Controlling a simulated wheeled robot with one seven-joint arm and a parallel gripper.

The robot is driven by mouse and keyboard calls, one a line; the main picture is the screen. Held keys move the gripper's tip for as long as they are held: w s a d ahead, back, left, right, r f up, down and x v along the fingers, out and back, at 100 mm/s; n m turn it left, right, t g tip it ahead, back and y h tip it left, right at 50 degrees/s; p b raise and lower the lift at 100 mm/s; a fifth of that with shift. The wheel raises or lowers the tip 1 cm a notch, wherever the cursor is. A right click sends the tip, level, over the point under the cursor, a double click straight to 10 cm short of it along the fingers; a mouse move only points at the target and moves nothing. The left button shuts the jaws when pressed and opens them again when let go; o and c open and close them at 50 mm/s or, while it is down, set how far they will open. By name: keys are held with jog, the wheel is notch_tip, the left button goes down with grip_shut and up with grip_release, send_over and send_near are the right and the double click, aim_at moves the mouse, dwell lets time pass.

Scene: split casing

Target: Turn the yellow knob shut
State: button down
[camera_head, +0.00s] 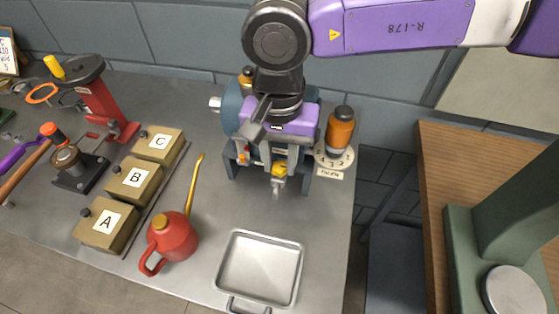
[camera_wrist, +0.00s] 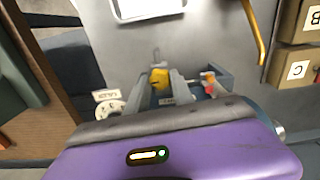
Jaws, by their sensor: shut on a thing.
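The yellow knob (camera_head: 279,169) sits at the front of a blue-grey casing (camera_head: 231,107) on the grey bench, above a small metal spout. My gripper (camera_head: 280,161) reaches down over the casing from behind. In the wrist view the yellow knob (camera_wrist: 159,78) lies between the two grey fingers of my gripper (camera_wrist: 160,86), which are shut on it. My purple gripper body hides much of the casing, and the exact contact on the knob is hard to make out.
A red-orange knob (camera_wrist: 208,77) is close beside the fingers. A metal tray (camera_head: 234,243) and a red watering can (camera_head: 174,238) stand in front. Boxes A, B and C are at left.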

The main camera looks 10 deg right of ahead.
jog(key=m+b, duration=0.3)
jog(key=m, duration=0.1)
jog(key=shift+f+b, duration=0.15)
jog(key=shift+b, duration=0.15)
jog(key=shift+r+m+b, duration=0.2)
jog(key=shift+m+b, duration=1.1)
jog(key=shift+m, duration=0.6)
jog(key=c, duration=1.1)
grip_release()
jog(key=shift+w+r, duration=0.1)
